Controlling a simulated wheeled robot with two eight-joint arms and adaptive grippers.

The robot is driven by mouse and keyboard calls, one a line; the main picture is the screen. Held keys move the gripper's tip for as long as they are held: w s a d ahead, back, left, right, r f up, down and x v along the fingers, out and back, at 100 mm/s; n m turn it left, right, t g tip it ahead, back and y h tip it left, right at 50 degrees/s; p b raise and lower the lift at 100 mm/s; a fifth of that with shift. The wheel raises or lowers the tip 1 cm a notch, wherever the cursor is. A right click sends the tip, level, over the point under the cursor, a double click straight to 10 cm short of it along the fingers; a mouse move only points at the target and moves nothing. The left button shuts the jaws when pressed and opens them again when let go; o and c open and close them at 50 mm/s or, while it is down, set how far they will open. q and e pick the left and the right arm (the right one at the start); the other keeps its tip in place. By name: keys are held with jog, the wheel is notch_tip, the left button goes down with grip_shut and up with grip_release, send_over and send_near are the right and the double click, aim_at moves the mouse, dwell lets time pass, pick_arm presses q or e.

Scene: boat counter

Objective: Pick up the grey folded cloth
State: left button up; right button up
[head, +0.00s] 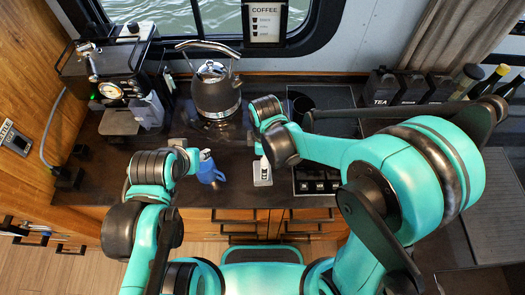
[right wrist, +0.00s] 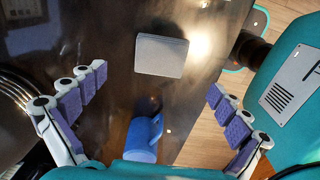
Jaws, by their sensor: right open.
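The grey folded cloth (right wrist: 161,55) is a small flat rounded square on the dark counter in the right wrist view. In the head view the cloth (head: 262,181) lies right of the blue jug, near the counter's front edge, partly covered by a finger of my right gripper. My right gripper (right wrist: 158,82) is open and empty, its purple-padded fingers spread wide, with the cloth beyond and between them, apart from them. My left gripper (head: 181,148) hangs above the counter left of the jug; its finger opening cannot be made out.
The blue jug (head: 208,169) stands close to the cloth and also shows in the right wrist view (right wrist: 145,136). A kettle (head: 216,92) stands behind, a coffee machine (head: 112,88) at the back left. A hob with knobs (head: 317,181) is right of the cloth.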

jog(key=shift+w+a+f+n, duration=0.25)
jog(key=shift+a+f+n, duration=0.05)
jog(key=shift+f+n, duration=0.15)
jog(key=f, duration=0.2)
jog(key=f+b, duration=0.1)
jog(key=f, duration=0.3)
jog(key=shift+s+d+f+b, duration=0.1)
jog(key=shift+s+f+b, duration=0.2)
jog(key=shift+f+b, duration=0.1)
pick_arm(q)
jog(key=shift+f, duration=0.4)
pick_arm(e)
jog(key=c, duration=1.2)
